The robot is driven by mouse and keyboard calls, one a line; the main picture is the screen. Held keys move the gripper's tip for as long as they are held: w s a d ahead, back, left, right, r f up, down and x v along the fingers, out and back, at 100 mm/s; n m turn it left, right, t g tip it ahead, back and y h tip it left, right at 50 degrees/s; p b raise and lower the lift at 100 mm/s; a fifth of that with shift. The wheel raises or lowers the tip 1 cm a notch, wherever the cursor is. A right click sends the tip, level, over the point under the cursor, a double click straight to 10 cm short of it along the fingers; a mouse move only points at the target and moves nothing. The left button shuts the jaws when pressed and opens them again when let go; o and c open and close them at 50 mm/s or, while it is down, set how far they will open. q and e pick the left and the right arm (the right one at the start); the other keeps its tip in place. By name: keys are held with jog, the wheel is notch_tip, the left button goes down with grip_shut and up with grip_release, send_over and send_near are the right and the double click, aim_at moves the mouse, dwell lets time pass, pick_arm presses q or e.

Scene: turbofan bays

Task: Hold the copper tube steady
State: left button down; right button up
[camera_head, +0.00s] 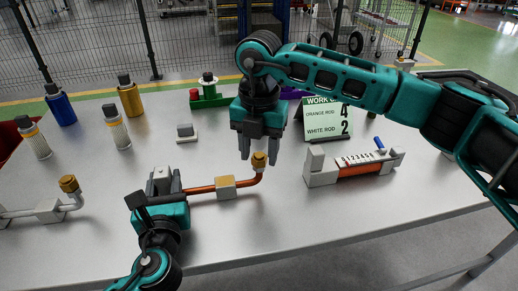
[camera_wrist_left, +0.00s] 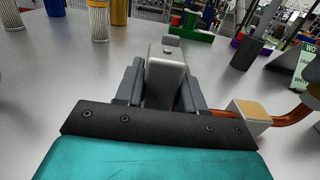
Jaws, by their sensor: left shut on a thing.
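The copper tube (camera_head: 201,189) lies along the table, with a tan block (camera_head: 225,187) around its middle and a bend up to a brass nut (camera_head: 259,160) at its right end. It also shows in the left wrist view (camera_wrist_left: 290,118). My left gripper (camera_head: 163,181) is shut on a pale grey block (camera_wrist_left: 166,75) at the tube's left end. The fingers hide where block and tube meet.
A silver tube (camera_head: 20,212) with a brass nut lies at the left. A numbered holder with orange rods (camera_head: 365,169) and a work card (camera_head: 327,119) are at the right. Cylinders (camera_head: 130,98) stand at the back left.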

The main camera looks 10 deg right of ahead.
aim_at(259, 158)
jog(key=shift+o, duration=0.6)
jog(key=shift+f, duration=0.1)
notch_tip(259, 158, up, 12)
pick_arm(q)
jog(key=c, duration=0.6)
grip_release()
